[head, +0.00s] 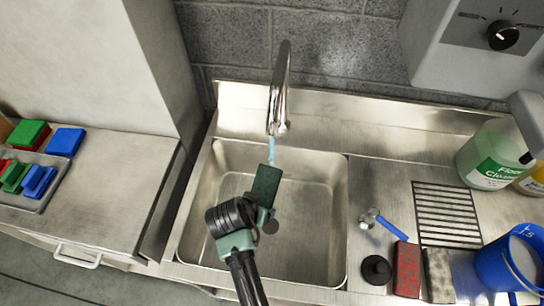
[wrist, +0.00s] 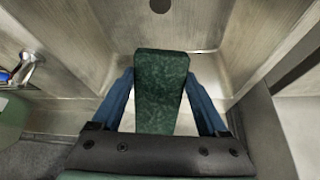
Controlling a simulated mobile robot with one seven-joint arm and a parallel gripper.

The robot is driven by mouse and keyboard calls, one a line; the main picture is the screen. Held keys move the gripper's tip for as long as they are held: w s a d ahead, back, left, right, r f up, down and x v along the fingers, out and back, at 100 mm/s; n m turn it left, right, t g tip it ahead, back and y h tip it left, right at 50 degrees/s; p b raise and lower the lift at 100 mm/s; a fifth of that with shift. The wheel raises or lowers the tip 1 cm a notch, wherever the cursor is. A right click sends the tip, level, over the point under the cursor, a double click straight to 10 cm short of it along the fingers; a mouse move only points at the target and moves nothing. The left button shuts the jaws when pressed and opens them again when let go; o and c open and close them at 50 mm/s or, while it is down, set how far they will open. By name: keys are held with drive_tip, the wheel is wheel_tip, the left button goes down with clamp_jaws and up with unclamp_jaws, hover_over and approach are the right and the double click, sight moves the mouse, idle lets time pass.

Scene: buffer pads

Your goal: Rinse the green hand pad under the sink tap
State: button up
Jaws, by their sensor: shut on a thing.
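The green hand pad (head: 266,183) is in my gripper (head: 262,208), held over the sink basin (head: 315,230) just below the tap (head: 279,95). In the wrist view the dark green, speckled pad (wrist: 160,90) sits between the two blue fingers of my gripper (wrist: 160,92), which is shut on it. A light blue stream of water (head: 271,150) comes down from the spout to the pad's upper end. The part of the pad between the fingers is partly hidden in the head view.
A tray (head: 40,200) with several coloured pads stands on the left counter. To the right of the sink are a blue-handled tool (head: 390,227), a black stopper (head: 376,268), a red block (head: 407,268), a rack (head: 447,215), a blue bucket (head: 495,265) and a cleaner bottle (head: 487,160).

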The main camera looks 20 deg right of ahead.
drive_tip(key=s+a+p, duration=0.3)
drive_tip(key=s+a, duration=0.3)
drive_tip(key=shift+s+a, duration=0.25)
drive_tip(key=shift+s, duration=0.1)
idle(0.5)
drive_tip(key=shift+a+r+n+t+y+b, duration=0.25)
drive_tip(key=shift+a+r+n+y+b, duration=0.45)
drive_tip(key=shift+n, duration=0.75)
drive_tip(key=shift+a+r+n+t+y+b, duration=0.3)
drive_tip(key=shift+a+r+n+y+b, duration=0.45)
drive_tip(key=shift+n, duration=0.75)
drive_tip(key=shift+a+r+n+t+y+b, duration=0.25)
drive_tip(key=shift+a+r+n+y+b, duration=0.5)
drive_tip(key=shift+n, duration=0.7)
drive_tip(key=shift+d+f, duration=0.1)
drive_tip(key=shift+f, duration=0.2)
